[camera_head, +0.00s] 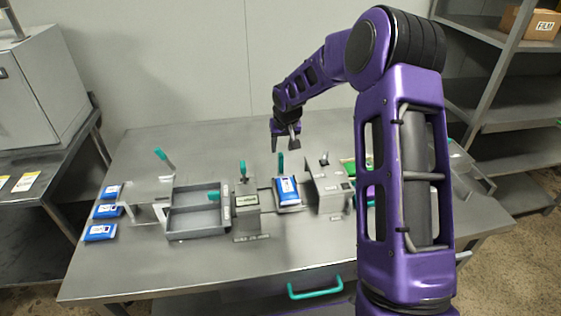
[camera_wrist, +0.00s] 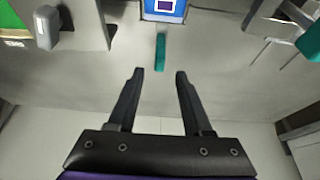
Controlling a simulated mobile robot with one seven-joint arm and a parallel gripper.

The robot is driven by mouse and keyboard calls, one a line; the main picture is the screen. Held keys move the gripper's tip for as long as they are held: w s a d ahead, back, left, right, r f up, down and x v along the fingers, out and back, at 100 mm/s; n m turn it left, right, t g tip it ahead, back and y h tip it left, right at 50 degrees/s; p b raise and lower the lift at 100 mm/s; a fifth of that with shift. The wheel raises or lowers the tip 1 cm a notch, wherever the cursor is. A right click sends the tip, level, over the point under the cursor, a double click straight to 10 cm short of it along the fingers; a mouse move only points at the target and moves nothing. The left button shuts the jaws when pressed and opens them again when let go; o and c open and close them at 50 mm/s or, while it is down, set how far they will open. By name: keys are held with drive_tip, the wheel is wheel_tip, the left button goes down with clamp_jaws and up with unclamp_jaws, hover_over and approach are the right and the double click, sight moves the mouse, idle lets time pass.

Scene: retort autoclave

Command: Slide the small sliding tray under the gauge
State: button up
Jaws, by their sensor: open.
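The small sliding tray (camera_head: 290,209) lies low on the table with a blue and white pouch (camera_head: 288,189) on it. Its upright teal handle (camera_head: 281,164) stands at its back edge. The handle also shows in the wrist view (camera_wrist: 160,52), beyond my fingertips and roughly between them. My gripper (camera_head: 285,147) is open and empty, above and behind the handle and apart from it. A grey box-shaped housing (camera_head: 328,190), which looks like the gauge, stands just right of the tray. The tray is beside it, not under it. The wrist view (camera_wrist: 152,75) shows both fingers spread.
A grey station with a teal lever (camera_head: 243,170) stands just left of the small tray. Further left are a larger grey tray (camera_head: 195,233) and several blue pouches (camera_head: 100,232). A green item (camera_head: 349,167) lies right of the housing. The table behind the stations is clear.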

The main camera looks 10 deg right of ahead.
sight(280, 160)
drive_tip(key=x, duration=1)
drive_tip(key=shift+w, duration=0.1)
clamp_jaws()
idle(1.1)
